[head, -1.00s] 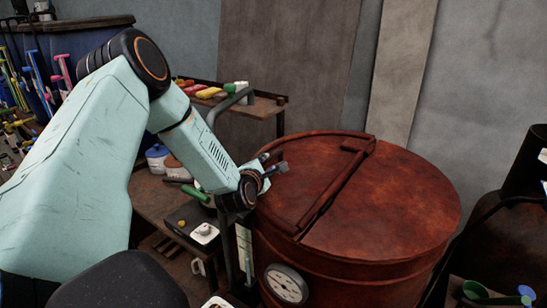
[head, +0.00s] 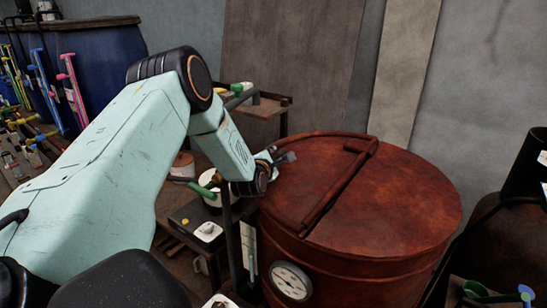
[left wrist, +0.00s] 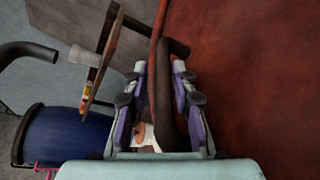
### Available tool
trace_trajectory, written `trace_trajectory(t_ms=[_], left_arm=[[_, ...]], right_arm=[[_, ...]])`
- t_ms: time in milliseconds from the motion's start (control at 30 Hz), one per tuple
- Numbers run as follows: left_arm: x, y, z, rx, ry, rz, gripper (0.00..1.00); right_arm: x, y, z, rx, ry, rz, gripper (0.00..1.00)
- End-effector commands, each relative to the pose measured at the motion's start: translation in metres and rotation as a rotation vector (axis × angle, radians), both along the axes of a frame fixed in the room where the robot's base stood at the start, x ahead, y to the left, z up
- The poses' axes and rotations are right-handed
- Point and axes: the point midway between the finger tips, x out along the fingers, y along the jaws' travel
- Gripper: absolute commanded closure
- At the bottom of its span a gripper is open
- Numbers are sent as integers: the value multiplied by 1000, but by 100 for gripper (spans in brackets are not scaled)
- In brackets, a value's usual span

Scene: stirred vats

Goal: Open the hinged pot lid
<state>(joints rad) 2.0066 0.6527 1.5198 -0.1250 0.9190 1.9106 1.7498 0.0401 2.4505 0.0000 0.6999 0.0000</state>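The large reddish-brown pot (head: 360,268) stands right of centre in the head view. Its round top is flat, and the hinged lid (head: 305,180) lies down on the left part, with a long raised bar (head: 338,188) across the top. My left gripper (head: 287,157) is at the lid's left rim. In the left wrist view, the left gripper (left wrist: 160,68) is open, with a dark bar (left wrist: 164,95), seemingly the lid's handle, between its fingers. I cannot tell whether the fingers touch it. The red surface fills the right side there. My right gripper is not in view.
A round gauge (head: 290,281) sits on the pot's front. A low bench with a white-topped box (head: 207,231) and a shelf (head: 262,107) stand left of and behind the pot. A blue vat (head: 100,75) is far left. The space above the pot is clear.

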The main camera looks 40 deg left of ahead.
Motion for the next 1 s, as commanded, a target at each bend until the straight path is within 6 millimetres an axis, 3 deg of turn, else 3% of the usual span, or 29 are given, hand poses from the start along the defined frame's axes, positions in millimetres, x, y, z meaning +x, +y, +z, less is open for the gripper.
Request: trace_trajectory(t_ms=[300, 1000], left_arm=[[0, -1, 0, 0, 1, -2, 100], [-1, -2, 4, 19, 5, -2, 100]], right_arm=[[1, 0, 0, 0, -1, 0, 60], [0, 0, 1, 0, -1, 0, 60]])
